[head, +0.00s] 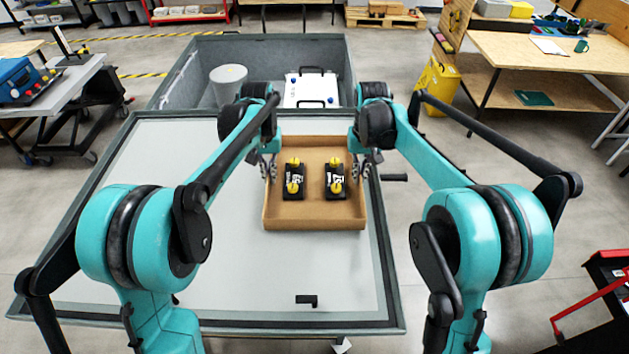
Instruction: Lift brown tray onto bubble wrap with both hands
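The brown tray (315,217) is in the middle of the head view, over the right part of a pale table top. It holds two black devices with yellow knobs, a left one (294,181) and a right one (335,181). My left gripper (268,167) is at the tray's left wall, and my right gripper (367,163) is at its right wall. The fingers are small and partly hidden, so I cannot tell whether they are closed on the walls. I cannot make out bubble wrap for certain; the pale sheet (170,240) on the table shows no clear bubbles.
Behind the table is a grey open bin (190,85) with a grey cylinder (228,84) and a white panel with handles (310,88). A small black handle (306,300) is at the table's front. The pale surface left of the tray is clear.

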